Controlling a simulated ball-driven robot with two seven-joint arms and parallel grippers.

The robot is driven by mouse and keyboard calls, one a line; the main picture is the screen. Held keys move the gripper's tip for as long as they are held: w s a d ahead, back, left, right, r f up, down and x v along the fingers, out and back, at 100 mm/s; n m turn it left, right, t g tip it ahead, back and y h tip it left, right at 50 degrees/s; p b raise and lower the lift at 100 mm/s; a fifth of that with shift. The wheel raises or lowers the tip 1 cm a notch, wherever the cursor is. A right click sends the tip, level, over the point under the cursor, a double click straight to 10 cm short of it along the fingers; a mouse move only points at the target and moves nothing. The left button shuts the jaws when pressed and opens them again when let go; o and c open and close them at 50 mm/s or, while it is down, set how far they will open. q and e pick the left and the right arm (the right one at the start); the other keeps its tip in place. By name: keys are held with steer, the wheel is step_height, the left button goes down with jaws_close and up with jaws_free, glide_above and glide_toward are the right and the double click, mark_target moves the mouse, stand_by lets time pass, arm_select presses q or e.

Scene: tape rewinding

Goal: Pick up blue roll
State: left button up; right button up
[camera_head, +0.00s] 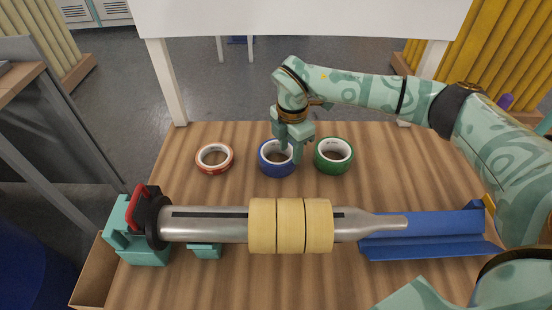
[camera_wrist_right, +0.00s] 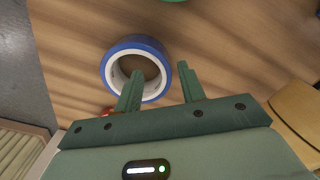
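The blue roll (camera_head: 274,168) lies flat on the wooden table, between a red roll (camera_head: 214,158) and a green roll (camera_head: 333,156). My right gripper (camera_head: 289,153) is at the blue roll, pointing down and partly covering its right side. In the right wrist view the gripper (camera_wrist_right: 160,72) is open. One finger overlaps the hole of the blue roll (camera_wrist_right: 163,54) and the other is outside its rim, so the roll's wall shows between them. Whether the fingers touch the roll, I cannot tell. My left gripper is not in view.
A metal spindle (camera_head: 205,226) with yellow rolls (camera_head: 290,226) lies across the table in front, held by a teal mount (camera_head: 130,240) at left. A blue trough (camera_head: 430,238) is at its right end. A white table (camera_head: 300,15) stands behind.

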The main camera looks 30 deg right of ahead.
mark_target(288, 162)
steer(key=shift+s+a+f, duration=0.1)
steer(key=shift+s+f, duration=0.05)
steer(key=shift+f, duration=0.4)
steer(key=f, duration=0.1)
steer(key=f+b, duration=0.1)
steer(key=f, duration=0.1)
steer(key=f+b, duration=0.1)
steer(key=shift+s+a+f, duration=0.15)
steer(key=shift+a+f, duration=0.15)
steer(key=shift+f, duration=0.05)
steer(key=shift+r, duration=0.15)
jaws_close()
